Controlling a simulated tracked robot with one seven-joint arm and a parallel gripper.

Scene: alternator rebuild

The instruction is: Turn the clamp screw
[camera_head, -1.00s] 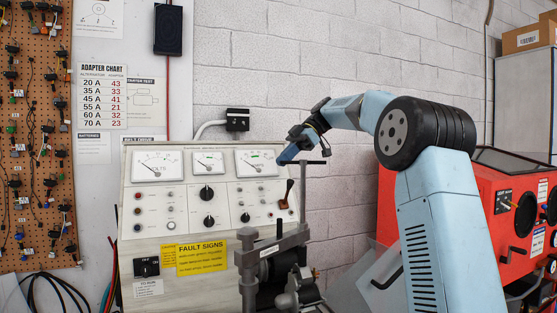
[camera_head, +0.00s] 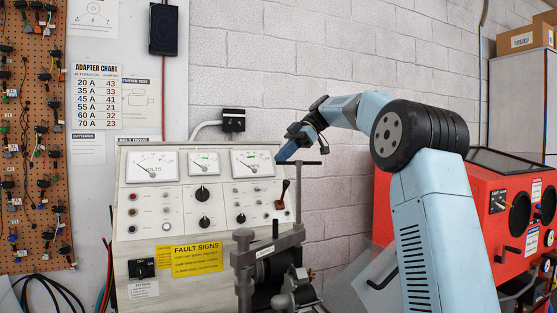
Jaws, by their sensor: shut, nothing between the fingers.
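The clamp screw (camera_head: 298,196) is a dark upright rod with a thin T-bar handle (camera_head: 304,163) across its top. It rises from a grey metal clamp frame (camera_head: 243,262) in front of the test panel. A dark cylindrical unit (camera_head: 273,266) sits in the clamp, partly hidden by the frame. My gripper (camera_head: 281,157) is shut and empty, pointing down and left. In the picture its tip is close to the left end of the T-bar. I cannot tell whether they touch.
The test panel (camera_head: 145,215) with meters and knobs stands behind the clamp. A red machine (camera_head: 486,205) is at the right, behind my arm. A pegboard (camera_head: 30,215) with hanging parts is at the left. The block wall (camera_head: 270,85) above the clamp is clear.

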